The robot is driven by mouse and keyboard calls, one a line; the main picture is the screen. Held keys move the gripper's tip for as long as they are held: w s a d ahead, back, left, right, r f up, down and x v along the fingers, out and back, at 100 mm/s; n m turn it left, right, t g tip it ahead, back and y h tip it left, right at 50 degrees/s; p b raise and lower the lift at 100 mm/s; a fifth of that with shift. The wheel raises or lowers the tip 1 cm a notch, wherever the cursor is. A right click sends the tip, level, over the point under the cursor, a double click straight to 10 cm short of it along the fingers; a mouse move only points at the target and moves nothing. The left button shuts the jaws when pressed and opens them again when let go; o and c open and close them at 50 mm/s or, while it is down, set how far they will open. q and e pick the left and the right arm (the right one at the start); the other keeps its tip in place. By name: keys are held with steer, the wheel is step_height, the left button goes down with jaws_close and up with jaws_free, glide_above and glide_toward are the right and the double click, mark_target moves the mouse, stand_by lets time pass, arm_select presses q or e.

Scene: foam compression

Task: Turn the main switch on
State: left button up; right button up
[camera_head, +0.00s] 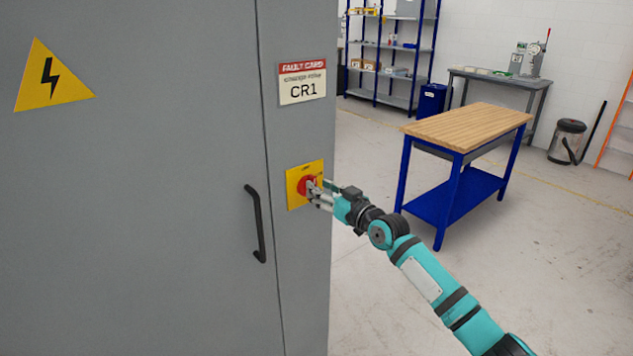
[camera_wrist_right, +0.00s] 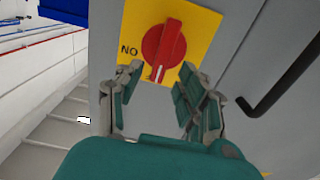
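The main switch is a red rotary knob (camera_head: 307,184) on a yellow plate (camera_head: 292,189), set on the front of the grey cabinet (camera_head: 150,200). In the right wrist view the red knob (camera_wrist_right: 163,50) has a raised grip bar with a pale mark near its lower end; the bar is slightly tilted. My right gripper (camera_head: 318,190) is at the switch. In the right wrist view my right gripper (camera_wrist_right: 158,82) is open, its fingers apart below the knob, one towards each side. I cannot tell whether they touch it. My left gripper is not in view.
A black door handle (camera_head: 256,224) is left of the switch. A fault card (camera_head: 302,82) marked CR1 is above it. A wooden-topped blue workbench (camera_head: 468,125) stands to the right, with shelves (camera_head: 390,45) behind. Open floor lies right of the cabinet.

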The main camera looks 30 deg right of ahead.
steer(key=shift+w, duration=1.15)
jaws_close()
